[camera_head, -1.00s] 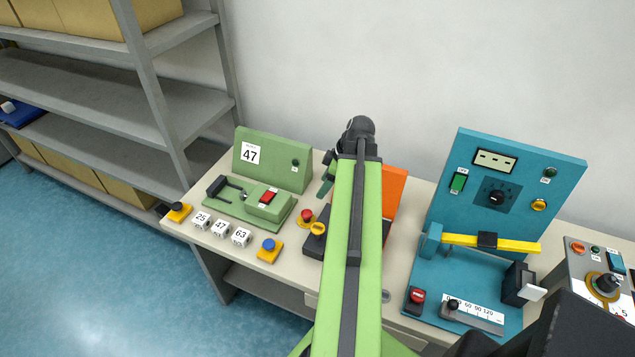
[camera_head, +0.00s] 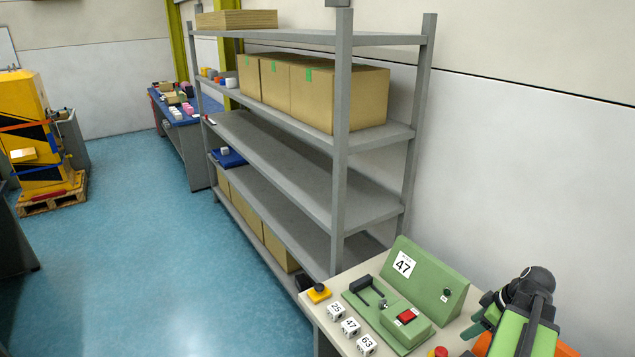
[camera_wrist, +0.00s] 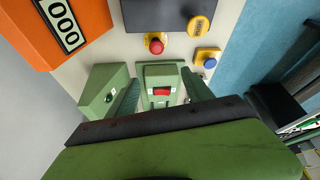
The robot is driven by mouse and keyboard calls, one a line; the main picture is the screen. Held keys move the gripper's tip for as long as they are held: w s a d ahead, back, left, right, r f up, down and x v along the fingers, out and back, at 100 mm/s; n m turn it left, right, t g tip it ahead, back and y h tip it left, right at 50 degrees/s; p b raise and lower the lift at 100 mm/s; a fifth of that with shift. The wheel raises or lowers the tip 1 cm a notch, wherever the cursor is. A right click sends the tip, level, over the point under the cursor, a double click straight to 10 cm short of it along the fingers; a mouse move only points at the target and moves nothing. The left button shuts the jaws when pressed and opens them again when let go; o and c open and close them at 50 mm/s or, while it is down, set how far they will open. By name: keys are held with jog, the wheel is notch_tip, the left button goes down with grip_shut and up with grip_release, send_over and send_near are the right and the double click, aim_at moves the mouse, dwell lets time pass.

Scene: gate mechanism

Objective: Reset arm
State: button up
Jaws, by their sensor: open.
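My arm (camera_head: 522,312) stands at the lower right of the head view, over the table beside the green device. My gripper shows in the wrist view (camera_wrist: 160,82) as two green fingers, spread apart with nothing held between them. The green device (camera_head: 440,273) has an upright panel marked 47 and a base with a red switch (camera_head: 407,315). In the wrist view the red switch (camera_wrist: 162,91) shows between the fingers, beyond the tips. The green panel (camera_wrist: 103,90) is to the left of them.
Cubes numbered 25, 47 and 63 (camera_head: 350,327) stand along the table's front edge, near a yellow-based button (camera_head: 319,293). An orange box (camera_wrist: 55,30) and a red button (camera_wrist: 155,43) are close by. A grey shelf (camera_head: 300,170) borders the table; blue floor (camera_head: 150,270) is open leftward.

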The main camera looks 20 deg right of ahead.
jog(key=w+a+f+n+g+y+b, duration=0.1)
jog(key=w+a+n, duration=0.2)
jog(key=w+a, duration=0.6)
jog(key=w+a+f+n+g+b, duration=0.15)
jog(key=w+a, duration=0.45)
jog(key=a, duration=0.8)
jog(key=a+f+m+g+h, duration=0.1)
jog(key=a+f+m+h, duration=0.1)
jog(key=a+m, duration=0.8)
jog(key=shift+s+a+f+h, duration=0.2)
jog(key=shift+a+h, duration=0.4)
jog(key=shift+a, duration=4.3)
jog(key=shift+g, duration=0.25)
